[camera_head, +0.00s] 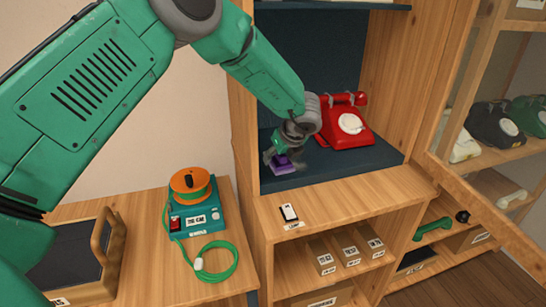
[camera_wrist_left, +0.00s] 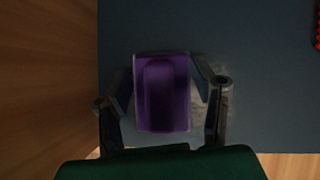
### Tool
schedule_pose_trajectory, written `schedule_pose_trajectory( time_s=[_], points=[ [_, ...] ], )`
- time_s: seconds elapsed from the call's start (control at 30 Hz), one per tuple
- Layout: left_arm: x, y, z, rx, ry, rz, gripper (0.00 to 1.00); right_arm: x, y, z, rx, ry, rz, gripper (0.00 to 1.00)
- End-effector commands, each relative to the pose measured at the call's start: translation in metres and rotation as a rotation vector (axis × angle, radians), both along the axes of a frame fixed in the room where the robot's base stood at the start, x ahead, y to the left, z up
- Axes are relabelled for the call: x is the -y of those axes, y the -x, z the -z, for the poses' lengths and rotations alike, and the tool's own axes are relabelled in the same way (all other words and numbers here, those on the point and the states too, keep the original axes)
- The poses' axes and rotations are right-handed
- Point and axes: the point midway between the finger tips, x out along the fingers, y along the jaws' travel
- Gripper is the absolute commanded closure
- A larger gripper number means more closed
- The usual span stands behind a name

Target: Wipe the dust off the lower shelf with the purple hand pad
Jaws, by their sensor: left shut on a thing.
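The purple hand pad (camera_wrist_left: 162,95) is between the fingers of my left gripper (camera_head: 279,155), which is shut on it. In the head view the purple pad (camera_head: 283,166) is low over the dark blue lower shelf (camera_head: 340,167), near its left front part; I cannot tell whether it touches the surface. In the left wrist view the dark shelf (camera_wrist_left: 265,90) lies below the pad. A greyish dust patch (camera_wrist_left: 215,115) shows around and to the right of the pad there. My right gripper is not in view.
A red dial phone (camera_head: 346,122) stands on the shelf, right of my left gripper. The cabinet's wooden side wall (camera_head: 243,110) is close on the left. A small white-and-black item (camera_head: 288,212) lies on the wooden ledge in front. A teal device with an orange spool (camera_head: 190,185) stands at lower left.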

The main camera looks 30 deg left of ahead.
Motion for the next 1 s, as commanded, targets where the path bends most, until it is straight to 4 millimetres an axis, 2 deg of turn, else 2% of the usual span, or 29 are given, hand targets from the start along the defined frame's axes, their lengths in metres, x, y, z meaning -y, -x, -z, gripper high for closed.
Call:
schedule_pose_trajectory(
  time_s=[0.47, 0.73, 1.0],
  points=[
    [0.022, -0.025, 0.004, 0.0, 0.001, 0.001, 0.72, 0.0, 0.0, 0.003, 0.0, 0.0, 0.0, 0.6],
    [0.029, -0.033, 0.005, -0.002, 0.001, 0.0, 0.72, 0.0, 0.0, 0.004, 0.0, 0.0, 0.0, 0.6],
    [0.044, -0.05, 0.005, -0.003, 0.002, 0.001, 0.72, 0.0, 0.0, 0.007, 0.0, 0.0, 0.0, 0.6]
  ],
)
